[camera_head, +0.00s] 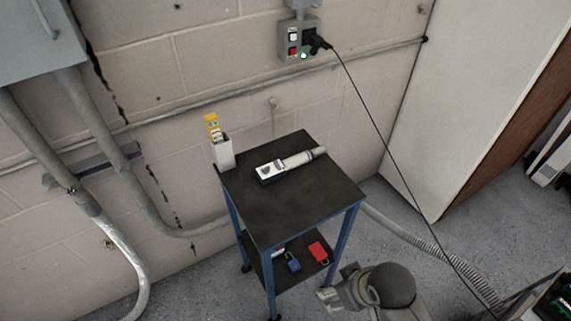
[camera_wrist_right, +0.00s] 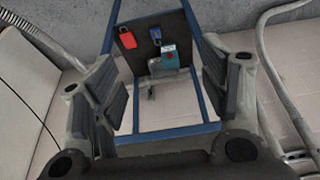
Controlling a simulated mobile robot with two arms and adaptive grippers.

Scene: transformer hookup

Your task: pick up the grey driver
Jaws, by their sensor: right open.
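A pale grey elongated tool (camera_head: 302,159) lies on the black top of the blue-legged cart (camera_head: 310,205). Its left end meets a white block with dark patches (camera_head: 270,172). It may be the grey driver, but I cannot tell for sure. My right gripper (camera_head: 337,284) is low, beside the cart's front right leg and below the top. In the right wrist view my right gripper (camera_wrist_right: 168,95) is open and empty, with its fingers wide apart and the cart's lower part seen between them. The cart top's contents do not show there. My left gripper is not in view.
A white holder (camera_head: 224,154) with yellow items stands at the cart top's back left corner. A red padlock (camera_head: 319,252) and a blue one (camera_head: 293,264) lie on the lower shelf. A black cable (camera_head: 382,135) hangs from the wall socket box (camera_head: 299,40). The top's front half is clear.

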